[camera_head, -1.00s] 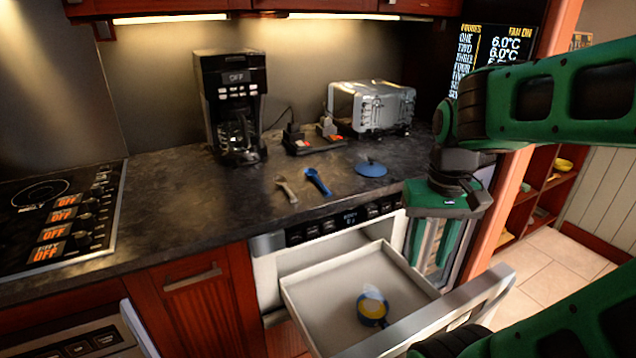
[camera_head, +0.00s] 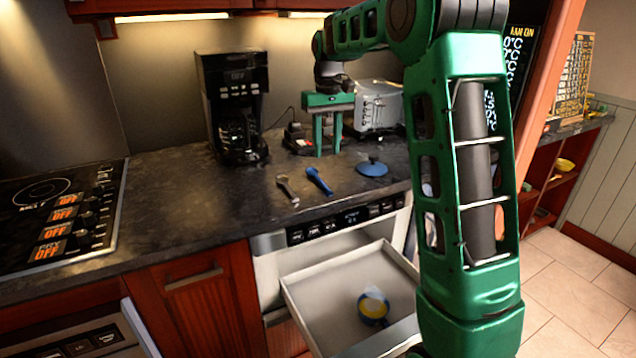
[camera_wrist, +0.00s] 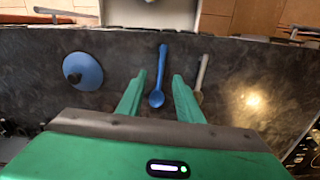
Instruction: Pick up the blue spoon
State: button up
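The blue spoon (camera_head: 318,181) lies on the dark countertop (camera_head: 200,215). In the wrist view the blue spoon (camera_wrist: 160,75) shows between the two fingers, its bowl toward my gripper and its handle pointing away. My green gripper (camera_head: 328,154) points down above the counter, behind the spoon in the head view. In the wrist view my gripper (camera_wrist: 155,82) is open and empty, with a finger on each side of the spoon's line. The fingers appear above the counter and apart from the spoon.
A grey spoon (camera_head: 287,189) lies beside the blue one. A blue lid (camera_head: 371,168) lies on the other side. A coffee maker (camera_head: 232,105) and a toaster (camera_head: 378,106) stand behind. The open drawer (camera_head: 312,312) below holds a blue and yellow pot (camera_head: 373,308).

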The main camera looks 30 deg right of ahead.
send_over(324, 184)
jog(key=f, duration=0.5)
jog(key=shift+w+d+f, duration=0.2)
jog(key=shift+f, duration=0.05)
jog(key=shift+s+a+f, duration=0.1)
jog(key=shift+a+f, duration=0.05)
jog(key=shift+f, duration=2.55)
jog(key=shift+f, duration=0.1)
jog(key=shift+c, duration=0.4)
grip_shut()
